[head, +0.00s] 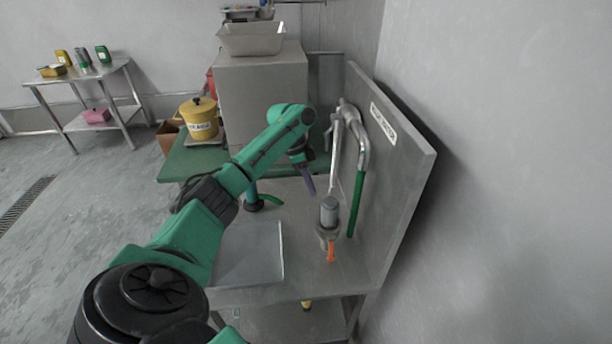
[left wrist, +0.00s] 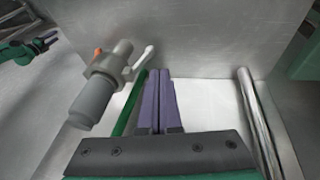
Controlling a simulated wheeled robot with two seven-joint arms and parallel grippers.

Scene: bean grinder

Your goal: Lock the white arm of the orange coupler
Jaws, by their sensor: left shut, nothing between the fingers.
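The orange coupler shows its orange tab (head: 331,252) in the head view, below a grey cylinder (head: 329,211) at the right side of the steel bench. In the left wrist view its grey body (left wrist: 93,100) is at upper left, with a bit of orange (left wrist: 98,52) on one side. The white arm (left wrist: 143,58) sticks out on the other side, angled away from the body. My left gripper (head: 311,192) is shut and empty, up and left of the coupler. Its purple fingers (left wrist: 158,74) lie together, apart from the white arm.
A green pipe (head: 355,205) and metal pipes run along the steel backsplash (head: 400,165) close by. A shallow grey tray (head: 250,255) lies on the bench left of the coupler. A yellow pot (head: 198,118) and a steel cabinet (head: 262,95) stand behind.

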